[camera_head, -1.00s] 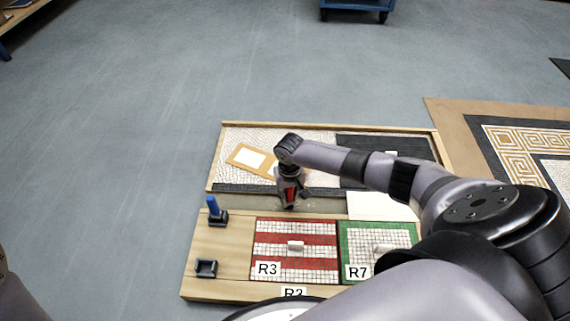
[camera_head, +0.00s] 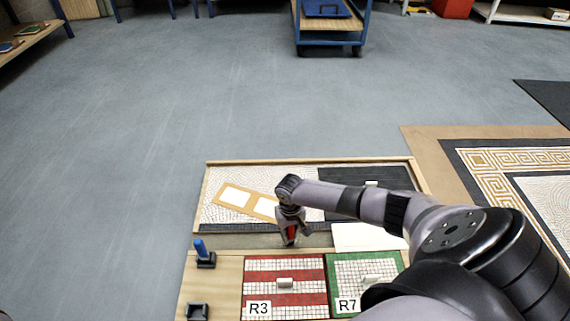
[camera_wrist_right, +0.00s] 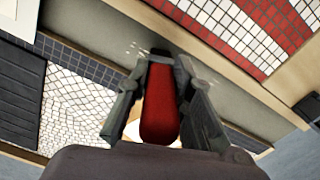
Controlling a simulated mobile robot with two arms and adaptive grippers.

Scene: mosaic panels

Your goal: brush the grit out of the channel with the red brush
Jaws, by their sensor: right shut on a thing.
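My right gripper (camera_head: 290,238) is shut on the red brush (camera_wrist_right: 160,105), whose red handle shows between the fingers in the right wrist view. The brush points down into the channel (camera_head: 232,241), a grey strip between the mosaic panel and the wooden board. Its bristle end is mostly hidden by the fingers, so I cannot tell whether it touches the floor of the channel. Pale specks of grit (camera_wrist_right: 135,48) lie in the channel beside the brush tip in the wrist view.
A blue brush (camera_head: 199,246) stands in a holder on the wooden board, and an empty dark holder (camera_head: 197,311) is nearer. Red-striped panel R3 (camera_head: 285,262) and green-edged panel R7 (camera_head: 337,270) lie near the channel. A blue cart (camera_head: 330,37) stands far back.

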